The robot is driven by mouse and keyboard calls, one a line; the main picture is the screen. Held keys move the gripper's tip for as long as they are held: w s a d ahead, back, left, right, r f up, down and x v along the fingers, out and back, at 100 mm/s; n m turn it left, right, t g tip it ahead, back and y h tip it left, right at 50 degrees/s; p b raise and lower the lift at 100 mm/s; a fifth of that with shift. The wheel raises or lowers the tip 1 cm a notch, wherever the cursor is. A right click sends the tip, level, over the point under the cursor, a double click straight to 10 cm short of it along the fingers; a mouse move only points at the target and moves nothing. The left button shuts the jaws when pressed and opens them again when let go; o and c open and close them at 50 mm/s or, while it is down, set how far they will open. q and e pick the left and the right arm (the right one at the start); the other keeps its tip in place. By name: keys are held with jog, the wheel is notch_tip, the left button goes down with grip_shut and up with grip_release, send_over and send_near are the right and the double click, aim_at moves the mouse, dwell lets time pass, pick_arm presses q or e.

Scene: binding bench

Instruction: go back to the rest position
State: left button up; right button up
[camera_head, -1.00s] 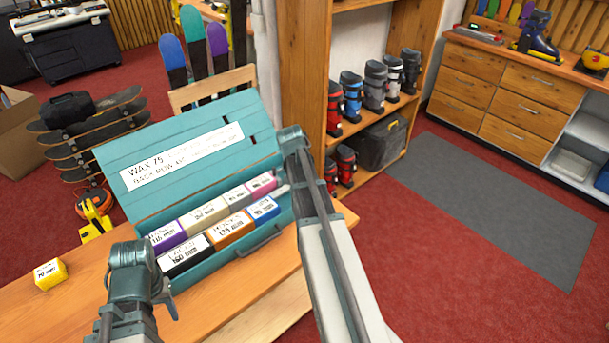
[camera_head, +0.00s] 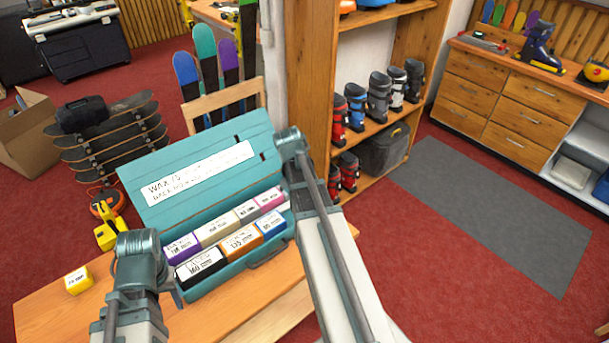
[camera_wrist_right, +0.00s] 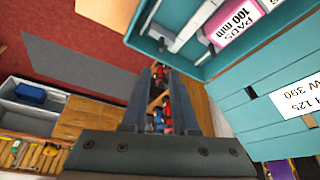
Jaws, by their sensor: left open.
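My left gripper (camera_head: 174,288) is mostly hidden behind its own wrist, low at the left of the head view, beside the front left of the teal wax box (camera_head: 268,262). I see nothing held in it. My right arm reaches up to the box's right end in the head view, where its gripper is hard to make out. In the right wrist view the right gripper (camera_wrist_right: 163,100) has its two dark fingers apart with nothing between them. The open box and its pink block (camera_wrist_right: 235,22) are beside it.
The teal box stands open on the wooden bench (camera_head: 60,318), holding several labelled blocks. A yellow block (camera_head: 78,280) lies alone at the bench's left. A boot shelf (camera_head: 375,140) stands behind on the right. Red floor and a grey mat (camera_head: 500,215) are clear.

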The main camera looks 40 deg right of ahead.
dwell(0.4)
jog(key=s+a+f+n+g+y, duration=0.15)
jog(key=a+n, duration=0.25)
jog(key=a, duration=0.7)
jog(key=s+a+f+n+t+y, duration=0.1)
jog(key=s+a+n, duration=0.25)
jog(key=a, duration=0.75)
jog(key=s+a+n+g+b, duration=0.1)
jog(key=s+a+n+g, duration=0.1)
jog(key=s+a+n, duration=0.6)
jog(key=s+a, duration=0.1)
jog(key=a, duration=0.6)
jog(key=shift+s+f, duration=0.3)
